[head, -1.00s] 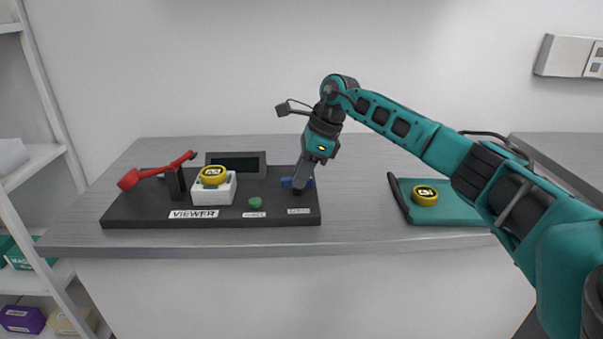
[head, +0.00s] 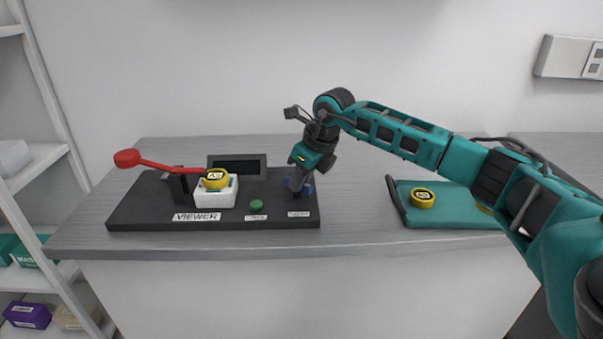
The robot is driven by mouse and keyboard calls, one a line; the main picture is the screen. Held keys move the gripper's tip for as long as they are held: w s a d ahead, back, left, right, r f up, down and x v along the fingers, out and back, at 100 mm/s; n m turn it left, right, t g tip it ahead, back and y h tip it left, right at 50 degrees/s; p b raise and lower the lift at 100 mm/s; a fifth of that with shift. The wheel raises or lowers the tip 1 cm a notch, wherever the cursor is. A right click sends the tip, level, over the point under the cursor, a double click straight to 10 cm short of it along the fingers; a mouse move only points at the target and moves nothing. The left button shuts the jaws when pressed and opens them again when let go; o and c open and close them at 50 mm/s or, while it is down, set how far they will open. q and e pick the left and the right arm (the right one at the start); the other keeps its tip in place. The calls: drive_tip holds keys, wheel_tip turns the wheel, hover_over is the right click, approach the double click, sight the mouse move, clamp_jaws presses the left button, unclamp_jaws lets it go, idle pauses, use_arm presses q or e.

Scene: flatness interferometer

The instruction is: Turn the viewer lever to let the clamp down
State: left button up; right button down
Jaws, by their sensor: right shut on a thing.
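The viewer (head: 150,215) is a black base on the bench. Its red clamp arm (head: 165,167) pivots on a black post, with the round red end (head: 127,158) raised at the left and the other end low at the yellow round piece (head: 215,179). That piece sits on a white block (head: 216,197). The blue viewer lever (head: 307,188) is at the base's right end, mostly hidden by my right gripper (head: 299,184), which is shut on it. My left gripper is not in view.
A dark display (head: 238,167) stands behind the white block, and a green button (head: 256,204) is in front. At the right, a teal tray (head: 455,213) holds a yellow round piece (head: 422,198); another yellow bit shows partly behind my arm. Shelves stand at the left.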

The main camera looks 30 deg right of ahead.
drive_tip(key=m, duration=0.1)
drive_tip(key=m+h, duration=0.1)
drive_tip(key=m, duration=0.2)
drive_tip(key=shift+a+m+h, duration=0.3)
drive_tip(key=shift+h, duration=0.1)
drive_tip(key=m+h, duration=0.1)
drive_tip(key=m, duration=0.4)
drive_tip(key=shift+a+g+h, duration=0.15)
drive_tip(key=shift+g+h, duration=0.15)
drive_tip(key=shift+h, duration=0.1)
drive_tip(key=shift+m, duration=0.3)
drive_tip(key=c, duration=1.1)
unclamp_jaws()
drive_tip(key=v, duration=1.3)
drive_tip(key=shift+a, duration=0.1)
